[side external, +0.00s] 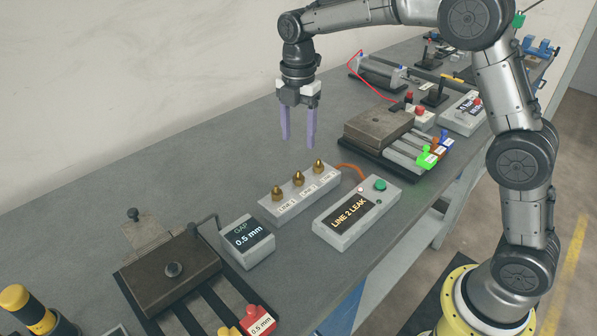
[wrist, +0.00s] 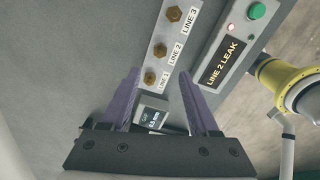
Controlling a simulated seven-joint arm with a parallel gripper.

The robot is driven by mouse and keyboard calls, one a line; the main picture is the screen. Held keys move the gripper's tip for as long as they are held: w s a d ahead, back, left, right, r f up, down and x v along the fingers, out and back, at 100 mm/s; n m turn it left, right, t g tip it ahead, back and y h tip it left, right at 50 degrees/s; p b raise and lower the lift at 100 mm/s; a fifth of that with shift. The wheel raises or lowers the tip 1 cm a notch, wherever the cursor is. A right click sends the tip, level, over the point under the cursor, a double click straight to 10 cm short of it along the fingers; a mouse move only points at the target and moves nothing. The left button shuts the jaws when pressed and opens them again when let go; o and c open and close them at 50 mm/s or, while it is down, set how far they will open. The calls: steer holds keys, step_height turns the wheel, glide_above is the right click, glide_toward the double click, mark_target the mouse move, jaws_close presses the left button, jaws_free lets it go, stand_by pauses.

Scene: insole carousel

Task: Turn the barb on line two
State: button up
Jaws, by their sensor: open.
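A pale grey block (side external: 301,198) on the bench carries three brass barbs in a row, labelled LINE 1, LINE 2 and LINE 3. The line two barb (side external: 298,179) is the middle one; it also shows in the wrist view (wrist: 160,50). The line one barb (wrist: 150,78) and line three barb (wrist: 173,14) stand on either side of it. A display box (side external: 357,213) beside the block reads LINE 2 LEAK, with a lit red lamp and a green button. My gripper (side external: 297,143) points down, open and empty, above the block and apart from the barbs.
A GAP 0.5 mm readout box (side external: 247,242) stands left of the block, by a dark plate fixture (side external: 170,270). A second plate fixture (side external: 378,125) with coloured levers is behind to the right. An orange cable (side external: 352,169) runs between block and display box. Bare bench lies left.

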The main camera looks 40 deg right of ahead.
mark_target(299, 171)
step_height(299, 171, down, 11)
steer(key=shift+f, duration=0.1)
stand_by(0.3)
jaws_close()
